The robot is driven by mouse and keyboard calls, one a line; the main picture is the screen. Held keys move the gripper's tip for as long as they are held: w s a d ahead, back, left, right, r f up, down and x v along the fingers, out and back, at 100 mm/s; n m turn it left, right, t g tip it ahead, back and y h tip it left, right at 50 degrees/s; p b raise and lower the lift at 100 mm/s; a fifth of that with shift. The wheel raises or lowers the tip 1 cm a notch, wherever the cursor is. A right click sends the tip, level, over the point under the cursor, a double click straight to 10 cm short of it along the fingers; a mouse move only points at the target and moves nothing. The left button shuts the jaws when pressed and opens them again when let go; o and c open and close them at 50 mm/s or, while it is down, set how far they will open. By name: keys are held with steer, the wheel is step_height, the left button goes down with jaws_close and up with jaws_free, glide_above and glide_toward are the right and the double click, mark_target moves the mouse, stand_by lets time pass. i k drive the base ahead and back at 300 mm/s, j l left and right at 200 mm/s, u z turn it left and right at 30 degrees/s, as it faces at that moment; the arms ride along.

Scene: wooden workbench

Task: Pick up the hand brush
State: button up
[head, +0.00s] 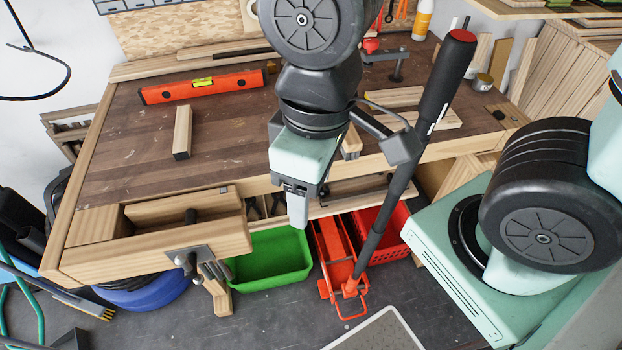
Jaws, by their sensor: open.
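I cannot clearly make out a hand brush on the workbench (140,125); part of the bench top is hidden behind my arm. A brush-like tool with yellowish bristles (104,313) lies on the floor at the lower left, cut by the picture edge; I cannot tell whether it is a hand brush or a broom. My gripper (298,208) points down over the bench's front edge, in the middle of the view. It is open and I see nothing held in it.
A red spirit level (202,86) and a wood block (182,132) lie on the bench. A long black handle (410,150) rises from a red jack (335,260) right of my gripper. A green bin (270,259) and red crate (383,232) stand below. The bench's left half is mostly clear.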

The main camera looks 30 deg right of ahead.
mark_target(352, 145)
steer(key=i+l+u, duration=0.1)
steer(key=l, duration=0.5)
steer(key=i+l+u, duration=0.1)
steer(key=l, duration=0.55)
